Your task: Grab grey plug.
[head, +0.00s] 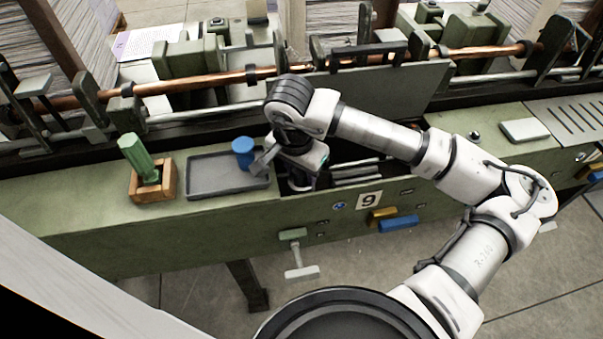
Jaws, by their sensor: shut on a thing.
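My gripper (299,181) points down beside the right end of a dark tray (205,190), at the left end of an opening in the green bench. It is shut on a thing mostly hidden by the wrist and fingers. A small grey piece (262,162) shows just left of my wrist, over the tray's right edge. I cannot tell whether this is the grey plug or part of my gripper. No other grey plug can be made out clearly.
A blue plug (243,151) stands on the tray.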

